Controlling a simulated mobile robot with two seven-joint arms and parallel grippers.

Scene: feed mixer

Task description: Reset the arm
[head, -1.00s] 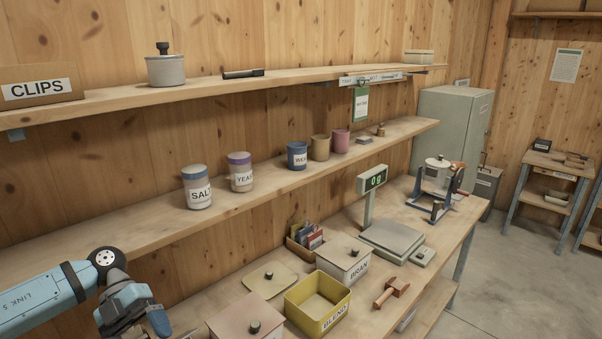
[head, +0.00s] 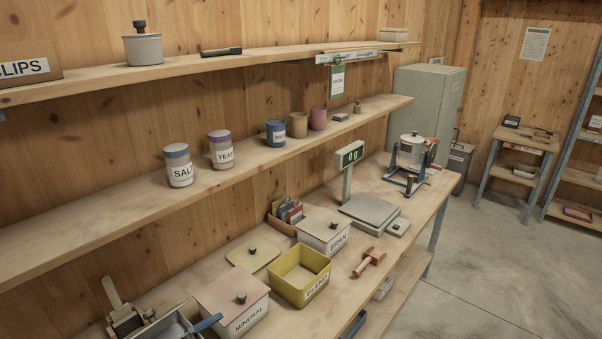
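Neither of my arms and neither of my grippers shows in the head view now. Whether either gripper is open or shut, and what it may hold, is hidden. The wooden bench (head: 405,225) carries a yellow BLEND bin (head: 300,277), a lidded MINERAL box (head: 232,303), a lidded BRAN box (head: 323,232) and a scale (head: 369,210) whose display (head: 350,154) appears to read 0 g.
A grey tray (head: 165,326) with a blue handle and a wooden-handled tool (head: 122,311) lie at the bench's near left. SALT (head: 178,166) and YEAST (head: 220,150) jars stand on the lower shelf.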

